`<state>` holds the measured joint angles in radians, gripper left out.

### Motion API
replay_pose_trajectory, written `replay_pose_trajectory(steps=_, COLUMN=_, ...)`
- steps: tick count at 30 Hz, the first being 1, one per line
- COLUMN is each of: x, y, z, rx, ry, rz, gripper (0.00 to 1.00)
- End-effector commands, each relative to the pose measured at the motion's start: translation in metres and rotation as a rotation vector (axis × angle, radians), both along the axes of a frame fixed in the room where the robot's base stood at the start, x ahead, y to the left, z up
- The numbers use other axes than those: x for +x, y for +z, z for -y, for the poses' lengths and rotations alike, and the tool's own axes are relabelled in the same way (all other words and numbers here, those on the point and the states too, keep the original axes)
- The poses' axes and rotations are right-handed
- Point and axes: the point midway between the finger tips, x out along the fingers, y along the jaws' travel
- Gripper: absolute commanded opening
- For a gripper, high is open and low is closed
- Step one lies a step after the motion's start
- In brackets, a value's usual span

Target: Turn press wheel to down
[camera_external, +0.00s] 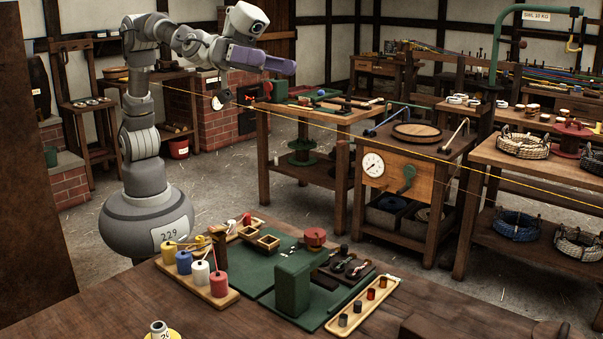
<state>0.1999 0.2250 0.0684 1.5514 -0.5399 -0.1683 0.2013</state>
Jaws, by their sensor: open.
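My gripper (286,66) is purple, raised high at the upper middle left and pointing right. It is open and holds nothing that I can see. It is apart from everything on the tables. A small red round wheel-like part (315,237) stands on the front bench behind a green block (293,285). A green wheel-like part (302,145) is under the back table's top, and a red one (573,130) is on the right table. I cannot tell which is the press wheel, nor its setting.
A yellow line (400,150) runs across the room at about table height. The front bench (440,315) carries colored spools (200,272) and wooden trays (363,305). A wooden cabinet with a gauge (373,164) and a green crank (407,178) stands behind. Open floor (400,250) lies between.

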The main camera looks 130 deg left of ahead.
Motion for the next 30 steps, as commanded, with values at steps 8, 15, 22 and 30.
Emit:
replay_pose_trajectory(steps=8, x=-0.001, y=0.001, z=0.0, rx=0.001, ry=-0.001, rz=-0.001, gripper=0.77)
replay_pose_trajectory(steps=15, x=-0.001, y=0.001, z=0.0, rx=0.001, ry=-0.001, rz=0.0, gripper=0.77)
replay_pose_trajectory(steps=22, x=0.026, y=-0.036, z=0.002, rx=0.041, ry=-0.043, rz=-0.162, gripper=0.77)
replay_pose_trajectory(steps=30, x=0.042, y=-0.215, z=-0.042, rx=0.17, ry=-0.077, rz=-0.859, gripper=0.77)
